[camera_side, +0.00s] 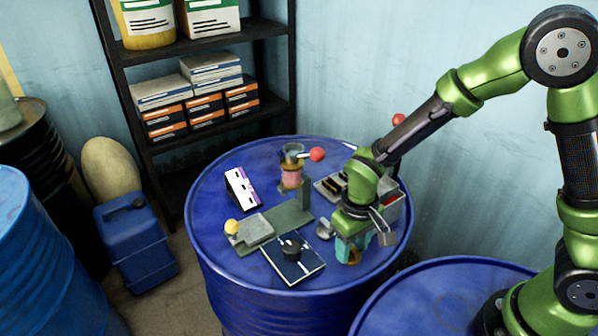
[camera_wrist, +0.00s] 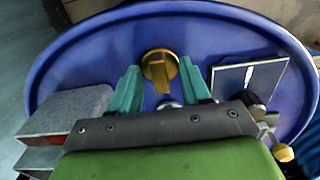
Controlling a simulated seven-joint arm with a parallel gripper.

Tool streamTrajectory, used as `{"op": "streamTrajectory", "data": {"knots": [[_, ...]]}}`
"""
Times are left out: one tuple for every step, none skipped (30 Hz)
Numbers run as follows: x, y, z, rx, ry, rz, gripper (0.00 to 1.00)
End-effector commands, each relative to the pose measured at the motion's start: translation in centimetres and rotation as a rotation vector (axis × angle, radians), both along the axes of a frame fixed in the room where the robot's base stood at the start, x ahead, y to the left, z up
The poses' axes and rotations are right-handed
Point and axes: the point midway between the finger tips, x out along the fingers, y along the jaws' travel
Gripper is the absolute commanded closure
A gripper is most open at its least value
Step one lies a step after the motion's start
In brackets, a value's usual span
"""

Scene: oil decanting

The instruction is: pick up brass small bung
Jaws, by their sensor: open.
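The brass small bung (camera_wrist: 160,66) lies on the blue drum top in the wrist view, with a round body and a raised ridge across it. My gripper (camera_wrist: 162,76) is open, with one teal finger to each side of the bung and visible space between. In the side view the bung (camera_side: 350,259) shows as a small brass piece low beside the teal fingers of my gripper (camera_side: 352,248), partly hidden by them. I cannot tell whether the fingertips touch the drum top.
A dark blue plate (camera_side: 305,270) with a black knob lies left of my gripper. Behind it are a grey block (camera_side: 254,229), a yellow ball (camera_side: 231,227), a white-purple panel (camera_side: 241,188) and a red-knobbed device (camera_side: 291,172). A grey box (camera_wrist: 75,106) stands close in the wrist view.

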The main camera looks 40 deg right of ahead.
Motion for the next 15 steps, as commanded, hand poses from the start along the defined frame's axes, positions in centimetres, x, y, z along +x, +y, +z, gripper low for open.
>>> {"op": "streamTrajectory", "data": {"knots": [[0.00, 0.00, 0.02, 0.000, 0.000, 0.000, 0.53], [0.00, 0.00, 0.03, 0.000, 0.000, 0.000, 0.53], [0.01, 0.00, 0.03, 0.000, 0.000, 0.000, 0.53], [0.01, 0.00, 0.04, 0.000, 0.000, 0.000, 0.55], [0.01, 0.00, 0.04, 0.000, 0.000, 0.000, 0.59], [0.01, 0.00, 0.05, 0.000, -0.001, 0.000, 0.65], [0.01, 0.00, 0.06, 0.000, -0.001, 0.000, 0.70], [0.01, 0.00, 0.06, 0.000, -0.001, 0.000, 0.75], [0.02, 0.00, 0.06, 0.000, -0.001, 0.000, 0.81], [0.02, 0.00, 0.07, 0.000, -0.001, 0.000, 0.85], [0.02, 0.00, 0.07, 0.000, -0.001, 0.000, 0.90], [0.02, 0.00, 0.07, 0.000, -0.001, 0.000, 0.96], [0.02, 0.00, 0.07, 0.000, -0.001, 0.000, 1.00], [0.02, 0.00, 0.07, 0.000, -0.001, 0.000, 1.00], [0.02, 0.00, 0.08, 0.000, -0.001, 0.000, 1.00]]}}
